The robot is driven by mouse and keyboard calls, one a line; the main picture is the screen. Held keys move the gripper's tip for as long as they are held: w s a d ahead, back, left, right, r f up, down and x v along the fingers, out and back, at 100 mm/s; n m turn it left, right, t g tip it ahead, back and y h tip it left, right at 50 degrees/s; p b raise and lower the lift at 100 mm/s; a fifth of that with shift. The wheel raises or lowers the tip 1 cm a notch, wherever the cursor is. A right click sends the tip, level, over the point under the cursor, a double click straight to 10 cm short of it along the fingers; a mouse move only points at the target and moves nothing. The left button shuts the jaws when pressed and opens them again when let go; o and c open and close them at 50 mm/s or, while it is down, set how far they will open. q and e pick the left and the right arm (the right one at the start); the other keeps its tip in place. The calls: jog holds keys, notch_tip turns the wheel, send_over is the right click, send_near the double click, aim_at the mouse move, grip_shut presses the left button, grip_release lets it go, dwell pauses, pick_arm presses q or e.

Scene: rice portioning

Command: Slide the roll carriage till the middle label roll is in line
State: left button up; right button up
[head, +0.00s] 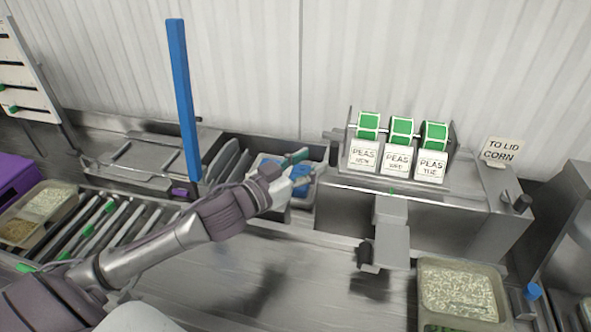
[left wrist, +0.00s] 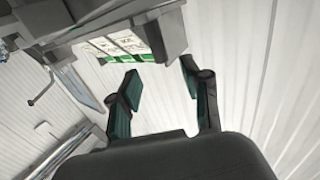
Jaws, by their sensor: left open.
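The roll carriage (head: 453,135) sits on top of the labeller and carries three green label rolls side by side. The middle label roll (head: 402,128) has a white label reading PEAS hanging in front; the left roll (head: 368,122) and right roll (head: 436,132) also show PEAS labels. A narrow plate (head: 391,208) comes down from the labeller's front, roughly below the middle label. My left gripper (head: 300,170) is open and empty, left of the carriage and apart from it. In the left wrist view its open fingers (left wrist: 160,76) point toward the labels (left wrist: 122,46). My right gripper is not in view.
Blue items lie in a bin (head: 322,178) behind my left gripper. A blue post (head: 183,100) stands left of it. A rice tray (head: 458,297) is at front right, and a TO LID CORN sign (head: 502,150) stands right of the carriage. The steel counter front is clear.

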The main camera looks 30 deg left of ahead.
pick_arm(q)
jog(key=v, duration=0.4)
dwell(0.6)
